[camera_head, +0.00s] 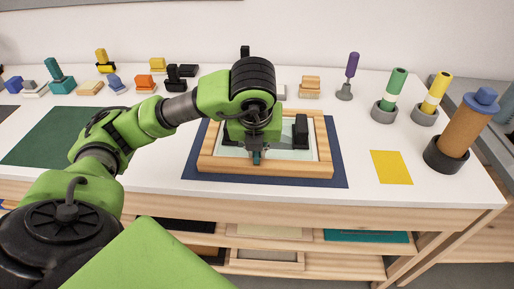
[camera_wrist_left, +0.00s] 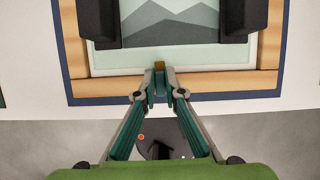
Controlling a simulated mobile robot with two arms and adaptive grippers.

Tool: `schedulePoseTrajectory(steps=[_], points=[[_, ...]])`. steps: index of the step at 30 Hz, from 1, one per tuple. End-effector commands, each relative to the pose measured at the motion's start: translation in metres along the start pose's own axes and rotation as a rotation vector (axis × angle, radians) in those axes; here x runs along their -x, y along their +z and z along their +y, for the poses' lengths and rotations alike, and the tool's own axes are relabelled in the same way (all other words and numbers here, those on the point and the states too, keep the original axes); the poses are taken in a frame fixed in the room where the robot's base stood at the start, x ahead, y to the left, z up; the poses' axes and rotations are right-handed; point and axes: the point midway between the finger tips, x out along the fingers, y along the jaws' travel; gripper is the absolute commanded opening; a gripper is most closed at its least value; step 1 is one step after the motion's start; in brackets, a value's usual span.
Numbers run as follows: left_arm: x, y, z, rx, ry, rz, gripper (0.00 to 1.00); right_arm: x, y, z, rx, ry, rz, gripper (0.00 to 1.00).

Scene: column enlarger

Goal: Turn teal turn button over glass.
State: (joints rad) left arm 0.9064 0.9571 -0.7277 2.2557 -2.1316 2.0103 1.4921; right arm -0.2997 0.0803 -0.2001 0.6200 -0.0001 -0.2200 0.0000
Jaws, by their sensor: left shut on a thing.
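A light wooden frame (camera_head: 322,150) lies on a dark blue mat (camera_head: 338,180). Inside it is glass over a grey mountain picture, clearer in the wrist view (camera_wrist_left: 170,28). My left gripper (camera_head: 257,158) points down at the middle of the frame's near side. In the wrist view its fingertips (camera_wrist_left: 160,80) are shut on a small piece at the inner edge of the near rail. This is the teal turn button (camera_wrist_left: 160,88), mostly hidden between the fingers. A small brownish-yellow part (camera_wrist_left: 160,66) shows just beyond the tips. My right gripper is not in view.
Black blocks stand at the frame's right (camera_head: 301,131) and left (camera_wrist_left: 97,20) sides. A yellow sheet (camera_head: 391,167) lies to the right, with several upright handled tools near a brown cylinder (camera_head: 462,130). A green mat (camera_head: 50,138) lies left. Several small stamps line the back.

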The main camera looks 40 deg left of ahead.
Motion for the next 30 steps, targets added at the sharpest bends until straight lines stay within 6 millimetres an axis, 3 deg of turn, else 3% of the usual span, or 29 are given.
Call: schedulePoseTrajectory(steps=[2, 3, 5, 19, 30], points=[[0.001, 0.002, 0.0, 0.005, -0.002, -0.006, 0.0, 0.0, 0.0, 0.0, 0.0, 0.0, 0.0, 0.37], [0.001, 0.002, 0.0, 0.005, -0.002, -0.006, 0.12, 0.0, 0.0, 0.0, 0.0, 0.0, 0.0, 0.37], [0.001, 0.002, 0.0, 0.004, -0.002, -0.005, 0.26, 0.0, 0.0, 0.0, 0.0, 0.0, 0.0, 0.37], [0.006, 0.001, 0.0, -0.001, -0.002, -0.003, 0.26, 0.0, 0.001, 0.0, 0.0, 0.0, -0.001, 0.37], [0.047, 0.003, 0.0, 0.002, -0.003, -0.009, 0.26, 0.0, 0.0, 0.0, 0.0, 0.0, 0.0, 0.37]])
